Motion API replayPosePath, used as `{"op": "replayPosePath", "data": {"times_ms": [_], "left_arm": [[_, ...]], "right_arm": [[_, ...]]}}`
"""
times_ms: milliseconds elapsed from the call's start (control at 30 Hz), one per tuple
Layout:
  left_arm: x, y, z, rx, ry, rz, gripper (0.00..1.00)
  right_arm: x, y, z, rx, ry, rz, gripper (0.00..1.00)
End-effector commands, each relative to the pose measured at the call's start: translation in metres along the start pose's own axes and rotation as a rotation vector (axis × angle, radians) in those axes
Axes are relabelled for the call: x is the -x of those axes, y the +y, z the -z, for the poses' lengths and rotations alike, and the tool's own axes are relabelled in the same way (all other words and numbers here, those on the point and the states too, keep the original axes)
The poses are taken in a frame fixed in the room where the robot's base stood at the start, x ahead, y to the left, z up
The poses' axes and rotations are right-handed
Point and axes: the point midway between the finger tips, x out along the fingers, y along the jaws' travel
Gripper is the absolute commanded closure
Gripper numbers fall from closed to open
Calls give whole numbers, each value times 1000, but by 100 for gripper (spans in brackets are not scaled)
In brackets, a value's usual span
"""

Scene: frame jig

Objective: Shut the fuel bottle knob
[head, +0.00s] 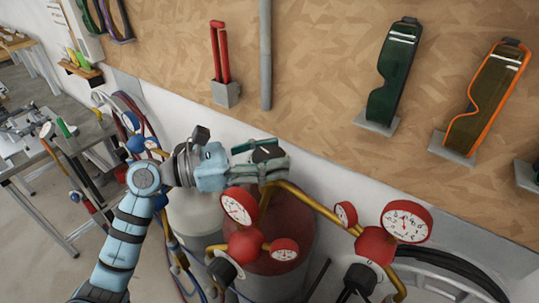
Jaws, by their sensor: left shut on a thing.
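The fuel bottle (298,238) is a dark red cylinder standing by the wall, with red-rimmed gauges and a brass pipe in front of its top. My left gripper (268,158) is above the bottle, its fingers pointing right. It is shut on a dark piece (266,153) at the bottle's top, which looks like the knob. The fingers hide most of this piece, and how far it is turned cannot be told. My right gripper is not in view.
A red regulator with a gauge (239,206) sits just below my left gripper. Another gauge (406,222) is on a regulator to the right. A pale cylinder (196,214) stands left of the bottle. Hoses hang at the left. Goggles (395,70) hang on the board behind.

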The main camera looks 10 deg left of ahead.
Motion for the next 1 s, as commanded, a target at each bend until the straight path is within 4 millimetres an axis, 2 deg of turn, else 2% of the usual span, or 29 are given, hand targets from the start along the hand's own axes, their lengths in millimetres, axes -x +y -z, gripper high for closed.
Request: {"op": "replayPosePath", "data": {"times_ms": [167,367,700,1000], "left_arm": [[0,0,2,-2,-3,39,78],[0,1,5,-4,-7,146,78],[0,0,5,-2,-8,433,78],[0,-1,3,-1,-4,665,78]], "right_arm": [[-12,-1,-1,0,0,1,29],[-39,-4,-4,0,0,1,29],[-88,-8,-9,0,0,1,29],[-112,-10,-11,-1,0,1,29]]}}
